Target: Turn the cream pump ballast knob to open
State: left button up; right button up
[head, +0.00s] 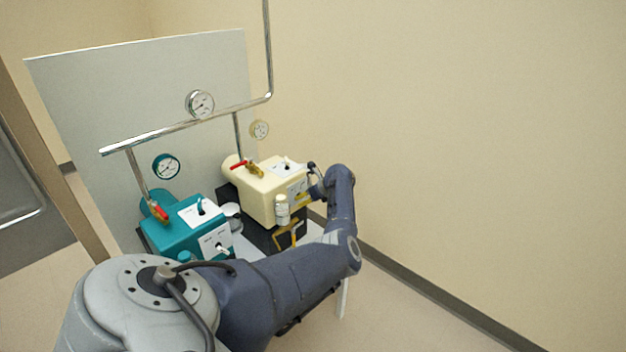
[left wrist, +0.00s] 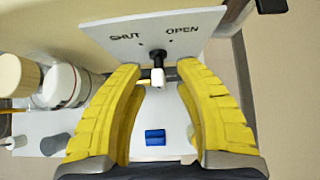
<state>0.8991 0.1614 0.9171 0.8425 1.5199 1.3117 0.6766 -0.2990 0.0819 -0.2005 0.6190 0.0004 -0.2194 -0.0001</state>
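The cream pump (head: 259,197) stands on a dark surface, right of the teal pump. The left wrist view shows a white plate (left wrist: 110,36) lettered SHUT on the left and OPEN on the right. Below the lettering is a knob (left wrist: 158,76) with a black stem and a white tip, pointing toward the wrist camera. My left gripper (left wrist: 160,78) is open, with ribbed yellow fingers on both sides of the knob and small visible gaps to it. In the head view my left arm reaches to the cream pump's right end, and its gripper (head: 301,197) is partly hidden. My right gripper is not in view.
The teal pump (head: 180,238) stands nearer on the left. A small bottle (head: 282,210) stands in front of the cream pump. Pipes (head: 190,124) with gauges run above, before a grey panel (head: 140,85). A blue block (left wrist: 155,137) shows below the fingers.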

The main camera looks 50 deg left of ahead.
pick_arm(q)
jog(key=v, duration=1.1)
jog(key=shift+r, duration=0.1)
